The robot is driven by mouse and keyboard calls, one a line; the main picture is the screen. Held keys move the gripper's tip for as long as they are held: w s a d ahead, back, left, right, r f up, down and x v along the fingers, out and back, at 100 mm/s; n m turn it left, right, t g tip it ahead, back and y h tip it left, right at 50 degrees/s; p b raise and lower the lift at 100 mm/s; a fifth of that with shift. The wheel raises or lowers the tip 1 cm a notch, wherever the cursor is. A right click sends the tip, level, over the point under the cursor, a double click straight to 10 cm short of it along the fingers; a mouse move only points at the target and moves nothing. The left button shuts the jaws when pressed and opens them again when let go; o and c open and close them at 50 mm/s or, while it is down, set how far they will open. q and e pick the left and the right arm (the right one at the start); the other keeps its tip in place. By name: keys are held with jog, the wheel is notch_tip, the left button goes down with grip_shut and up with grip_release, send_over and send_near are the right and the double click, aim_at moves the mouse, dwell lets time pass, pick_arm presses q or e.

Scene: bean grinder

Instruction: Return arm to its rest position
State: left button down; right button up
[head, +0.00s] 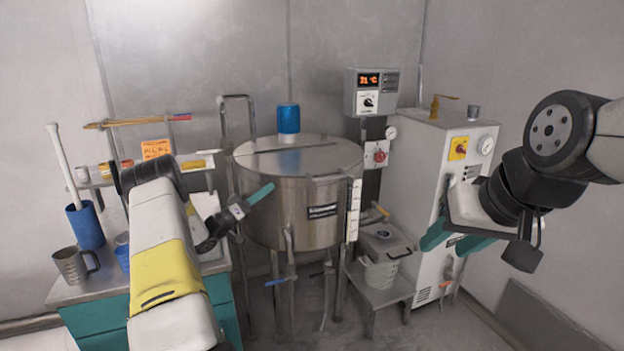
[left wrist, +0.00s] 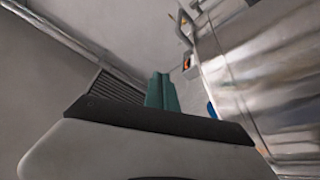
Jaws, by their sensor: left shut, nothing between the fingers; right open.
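My left gripper (head: 262,193) is in front of the left side of the large steel vat (head: 310,200) in the head view. Its teal fingers are shut with nothing between them. The fingers also show in the left wrist view (left wrist: 162,92), pressed together, with the vat's steel wall to their right. My right gripper (head: 455,240) is at the right, in front of the white cabinet (head: 475,165). Its teal fingers are apart and empty. My left arm comes up from the bottom left, across the bench.
The bench (head: 75,293) at left holds a steel jug (head: 72,265) and a blue container (head: 86,226). A control box (head: 371,92) hangs behind the vat. A lidded pot (head: 382,272) stands on a low stand (head: 380,295) between vat and cabinet. The floor in front is open.

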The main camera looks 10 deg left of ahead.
pick_arm(q)
jog(key=s+d+r+m+g+y, duration=0.1)
jog(key=s+d+r+g, duration=0.6)
jog(key=d, duration=0.3)
jog(key=s+d+r+m+g+y, duration=0.1)
jog(key=s+d+r+g+y, duration=0.1)
jog(key=s+d+r+g, duration=0.6)
jog(key=s+a+n+t+y, duration=0.2)
jog(key=s+y, duration=0.4)
jog(key=s, duration=0.7)
jog(key=s+a+n+t+y, duration=0.2)
jog(key=s+y, duration=0.3)
jog(key=s, duration=0.7)
jog(key=shift+s+f+t+y, duration=0.35)
jog(key=shift+f+t+y, duration=0.05)
jog(key=shift+t, duration=0.5)
